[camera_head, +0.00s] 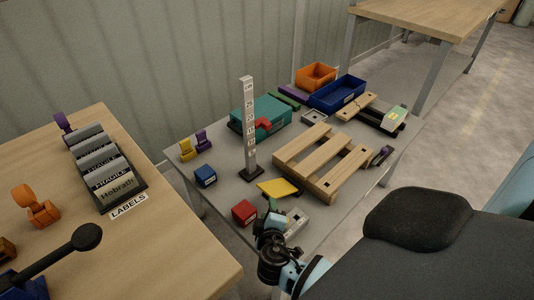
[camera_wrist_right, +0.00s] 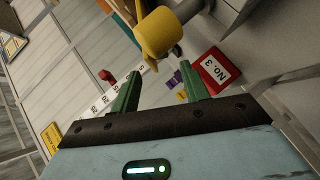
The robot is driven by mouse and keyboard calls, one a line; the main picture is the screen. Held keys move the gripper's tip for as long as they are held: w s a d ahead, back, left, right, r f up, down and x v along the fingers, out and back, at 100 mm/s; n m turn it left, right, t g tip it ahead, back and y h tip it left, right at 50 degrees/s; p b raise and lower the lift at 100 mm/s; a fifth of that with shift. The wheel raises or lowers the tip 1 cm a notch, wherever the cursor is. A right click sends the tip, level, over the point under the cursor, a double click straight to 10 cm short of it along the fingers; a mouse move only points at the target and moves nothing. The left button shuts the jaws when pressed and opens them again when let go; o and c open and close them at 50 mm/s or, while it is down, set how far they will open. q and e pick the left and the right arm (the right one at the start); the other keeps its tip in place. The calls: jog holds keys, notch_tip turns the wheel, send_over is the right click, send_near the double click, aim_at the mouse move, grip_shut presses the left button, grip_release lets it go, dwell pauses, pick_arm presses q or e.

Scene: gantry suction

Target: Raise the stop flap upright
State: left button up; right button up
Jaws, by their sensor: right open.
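The stop flap appears to be the yellow plate (camera_head: 279,187) near the front of the grey table in the head view. It looks nearly flat or slightly tilted, not upright. In the right wrist view a yellow part (camera_wrist_right: 158,32), probably the same flap, is ahead of the fingertips beside a grey mount. My right gripper (camera_head: 271,205) is just in front of the flap in the head view. Its green fingers (camera_wrist_right: 159,86) are apart with nothing held between them. Contact with the flap cannot be made out. My left gripper is out of view.
A red block (camera_head: 244,212) stands left of my right gripper, and a tall marked post (camera_head: 249,125) stands behind. A wooden pallet (camera_head: 323,160) lies to the right. A blue block (camera_head: 205,176) and teal box (camera_head: 260,120) are farther off.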

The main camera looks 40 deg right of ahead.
aim_at(267, 198)
jog(key=shift+b+x, duration=0.55)
jog(key=shift+x, duration=3.3)
jog(key=shift+c, duration=0.3)
jog(key=shift+s+f, duration=0.1)
grip_shut()
